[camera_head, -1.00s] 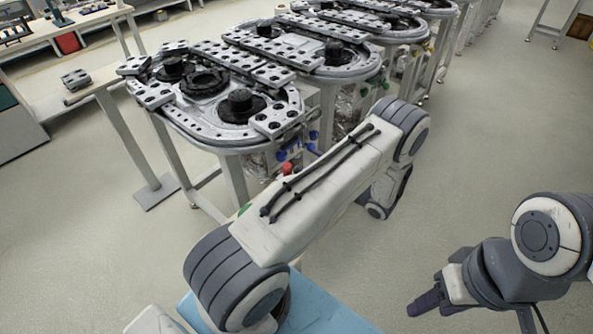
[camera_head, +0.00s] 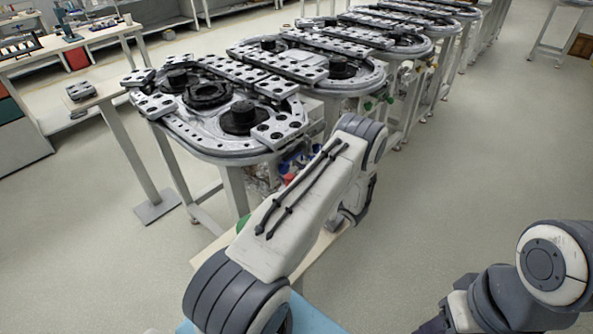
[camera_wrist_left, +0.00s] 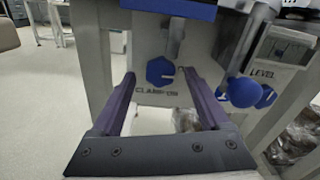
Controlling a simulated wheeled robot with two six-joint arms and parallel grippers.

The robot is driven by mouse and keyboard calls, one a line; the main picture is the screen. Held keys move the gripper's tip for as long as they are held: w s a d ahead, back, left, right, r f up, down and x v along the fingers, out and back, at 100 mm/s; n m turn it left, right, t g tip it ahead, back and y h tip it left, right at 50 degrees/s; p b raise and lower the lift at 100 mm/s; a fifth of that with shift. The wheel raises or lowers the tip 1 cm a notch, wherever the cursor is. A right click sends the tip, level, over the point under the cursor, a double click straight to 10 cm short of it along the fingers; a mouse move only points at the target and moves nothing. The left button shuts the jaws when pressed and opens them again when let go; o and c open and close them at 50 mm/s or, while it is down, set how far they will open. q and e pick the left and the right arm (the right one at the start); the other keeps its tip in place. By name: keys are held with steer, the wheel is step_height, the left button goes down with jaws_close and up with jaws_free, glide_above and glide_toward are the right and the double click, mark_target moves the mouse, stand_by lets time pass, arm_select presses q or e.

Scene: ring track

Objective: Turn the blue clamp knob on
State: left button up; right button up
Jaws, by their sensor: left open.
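The blue clamp knob (camera_wrist_left: 160,71) is a hexagonal knob on a pale panel in the left wrist view, above a "CLAMP" label whose last part is hard to read. My left gripper (camera_wrist_left: 159,78) is open, its two purple fingers on either side of the knob in the picture. No finger visibly touches it, and the depth gap is unclear. In the head view my left arm hides the left gripper and most of the panel. My right gripper (camera_head: 436,325) is at the bottom edge, mostly cut off.
A second blue knob (camera_wrist_left: 243,92) sits right of the clamp knob by a "LEVEL" label. A silver post hangs above the panel. The ring track (camera_head: 215,140) stands on pale legs, with more track units behind. The floor to the right is clear.

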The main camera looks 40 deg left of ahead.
arm_select(q)
steer(key=shift+a, duration=0.5)
steer(key=shift+c, duration=0.3)
jaws_close()
